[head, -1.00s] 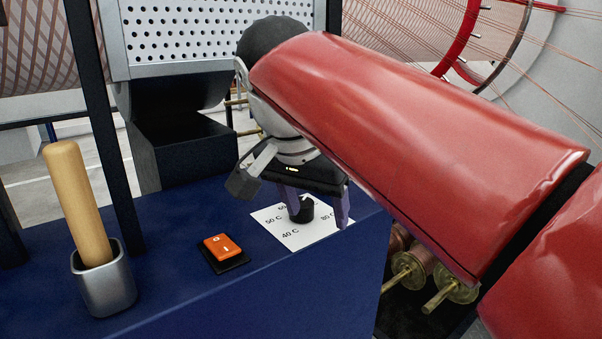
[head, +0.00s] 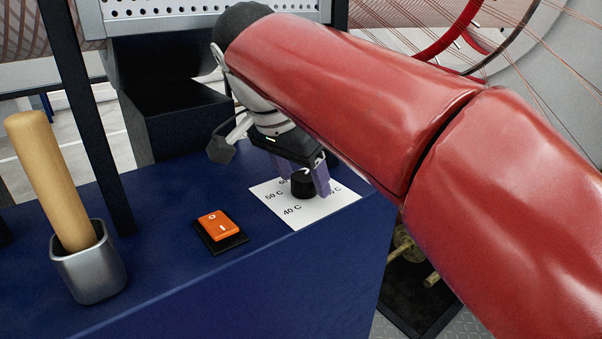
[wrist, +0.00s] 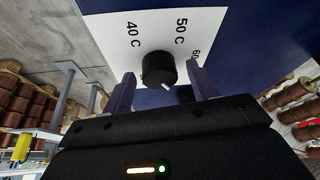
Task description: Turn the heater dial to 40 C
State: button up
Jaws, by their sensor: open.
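The heater dial (head: 303,184) is a small black knob on a white card (head: 298,220) printed with temperatures, on the blue cabinet top. In the head view the 40 C mark lies in front of the dial and 50 C to its left. In the wrist view the dial (wrist: 158,69) shows a pale pointer mark on its lower edge, turned away from the 40 C print. My gripper (head: 305,182) is open, its purple fingers on either side of the dial. In the wrist view the gripper (wrist: 160,88) has a finger at each side of the dial; contact cannot be told.
An orange rocker switch (head: 221,225) sits left of the card. A metal cup (head: 89,265) with a wooden rod (head: 52,180) stands further left. A dark post (head: 85,120) rises behind them. The blue top (head: 190,290) is clear in front.

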jog(key=c, duration=1)
jog(key=shift+n, duration=0.3)
